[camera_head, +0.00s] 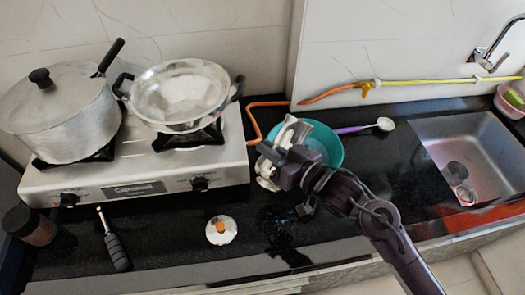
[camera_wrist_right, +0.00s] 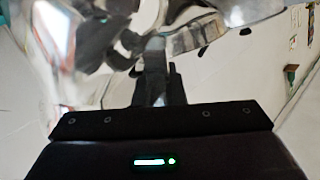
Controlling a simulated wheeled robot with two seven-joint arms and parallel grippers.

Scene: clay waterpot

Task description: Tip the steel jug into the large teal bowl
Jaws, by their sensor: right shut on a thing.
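The large teal bowl (camera_head: 330,143) sits on the black counter, right of the stove. The shiny steel jug (camera_head: 291,131) is at the bowl's left side and overlaps its left rim in the head view. My right gripper (camera_head: 283,168) is shut on the jug and hides part of it and of the bowl. The jug looks tilted, but I cannot tell how far. Its mirror-like wall (camera_wrist_right: 90,45) fills much of the right wrist view. I cannot see what is in the jug or whether anything is pouring. My left gripper is not in view.
A gas stove (camera_head: 135,184) with a lidded pot (camera_head: 60,115) and a steel wok (camera_head: 180,95) stands at left. An orange hose (camera_head: 254,127) runs behind the bowl. A purple-handled ladle (camera_head: 350,129) lies right of it. A sink (camera_head: 470,150) is farther right.

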